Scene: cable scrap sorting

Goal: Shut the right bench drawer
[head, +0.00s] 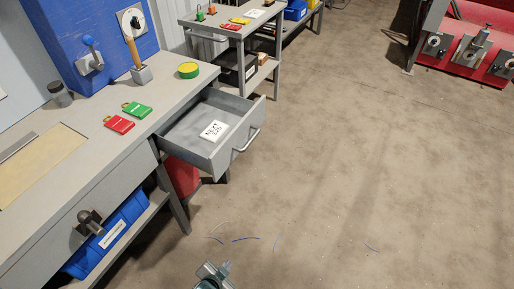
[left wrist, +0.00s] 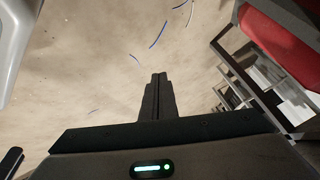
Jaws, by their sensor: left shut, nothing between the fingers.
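The right bench drawer (head: 193,151) is grey and stands pulled out from the bench (head: 165,103) in the head view. A white card (head: 214,131) with printed letters lies inside it. Its bar handle (head: 247,139) is on the front face. My left gripper (head: 226,267) is at the bottom of the head view, below and apart from the drawer, over the floor. In the left wrist view its fingers (left wrist: 157,80) are shut together with nothing between them. My right gripper is not in view.
Red and green tags (head: 128,116), a yellow-green round item (head: 188,70) and a hammer (head: 134,55) are on the bench. A blue bin (head: 110,232) sits on the shelf below. Cable scraps (head: 245,239) lie on the floor. The floor right of the drawer is clear.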

